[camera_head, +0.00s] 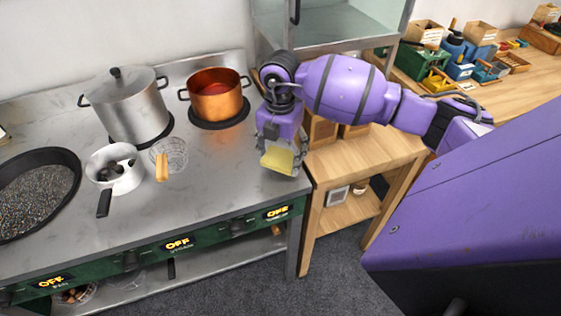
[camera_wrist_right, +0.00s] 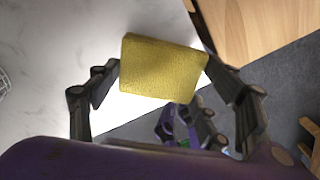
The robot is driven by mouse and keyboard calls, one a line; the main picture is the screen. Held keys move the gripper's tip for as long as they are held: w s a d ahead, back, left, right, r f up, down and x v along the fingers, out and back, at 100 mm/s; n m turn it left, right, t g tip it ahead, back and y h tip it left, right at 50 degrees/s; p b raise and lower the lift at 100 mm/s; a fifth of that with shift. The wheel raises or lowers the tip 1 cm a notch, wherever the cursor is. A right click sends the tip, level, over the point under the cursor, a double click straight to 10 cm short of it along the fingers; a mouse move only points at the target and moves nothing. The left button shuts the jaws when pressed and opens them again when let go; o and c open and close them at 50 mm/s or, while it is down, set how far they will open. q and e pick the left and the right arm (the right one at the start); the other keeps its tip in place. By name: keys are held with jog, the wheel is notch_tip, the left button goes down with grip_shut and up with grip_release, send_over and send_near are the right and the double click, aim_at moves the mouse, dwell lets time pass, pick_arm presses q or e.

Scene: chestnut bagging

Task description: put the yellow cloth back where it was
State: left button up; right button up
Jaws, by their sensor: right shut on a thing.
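The yellow cloth (camera_head: 278,160) is a flat rectangular piece held at the right end of the steel stove top (camera_head: 225,176). In the right wrist view the cloth (camera_wrist_right: 163,68) spans between the two fingers. My right gripper (camera_head: 282,158) points down and is shut on the cloth, near the stove's right edge beside the wooden table (camera_head: 365,155). In the right wrist view my right gripper (camera_wrist_right: 162,80) has one finger at each side of the cloth. I cannot tell whether the cloth touches the stove top.
On the stove stand a lidded steel pot (camera_head: 127,105), a copper pot (camera_head: 215,95), a white saucepan (camera_head: 116,172), a wire skimmer (camera_head: 168,158) and a black pan (camera_head: 35,190). A glass cabinet (camera_head: 340,25) rises behind my right arm. The stove's front right is clear.

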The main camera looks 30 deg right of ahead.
aim_at(280, 157)
jog(key=shift+w+d+f, duration=0.1)
jog(key=shift+d+f, duration=0.05)
jog(key=shift+f, duration=1.55)
jog(key=shift+f, duration=0.15)
jog(key=o, duration=1.1)
jog(key=shift+r, duration=0.45)
notch_tip(280, 157, up, 11)
jog(key=shift+r, duration=0.2)
